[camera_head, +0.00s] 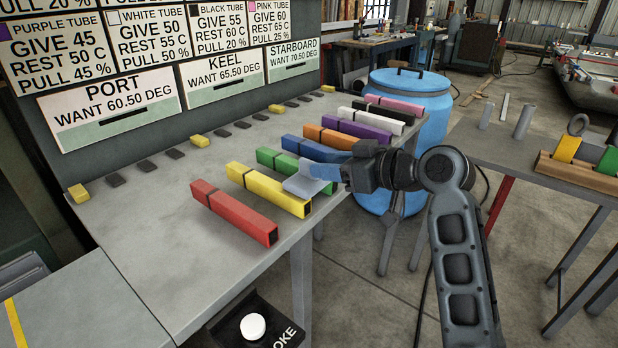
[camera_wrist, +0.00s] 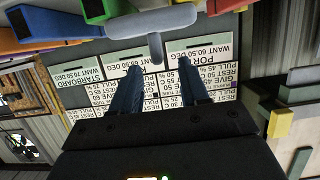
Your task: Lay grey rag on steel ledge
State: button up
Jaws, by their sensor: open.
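A pale grey, soft-looking piece that looks like the grey rag (camera_head: 303,187) lies at the ends of the yellow and green tubes, just beyond my fingertips. In the wrist view the same grey piece (camera_wrist: 150,22) spans the top, with a short part hanging down. My gripper (camera_head: 320,172) is over the bench's right edge, its blue fingers pointing left. Whether the fingers touch the rag I cannot tell. The grey bench top (camera_head: 150,235) is bare at the front; no surface is clearly marked as the steel ledge.
A red tube (camera_head: 234,212), yellow tube (camera_head: 268,190) and several other coloured tubes lie in a row on the bench. Small yellow and dark blocks line its back below the sign board (camera_head: 110,105). A blue barrel (camera_head: 425,120) and a side table (camera_head: 500,150) stand right.

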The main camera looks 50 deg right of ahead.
aim_at(309, 160)
jog(key=p+x, duration=0.1)
jog(key=x, duration=0.5)
jog(key=shift+d, duration=0.15)
grip_shut()
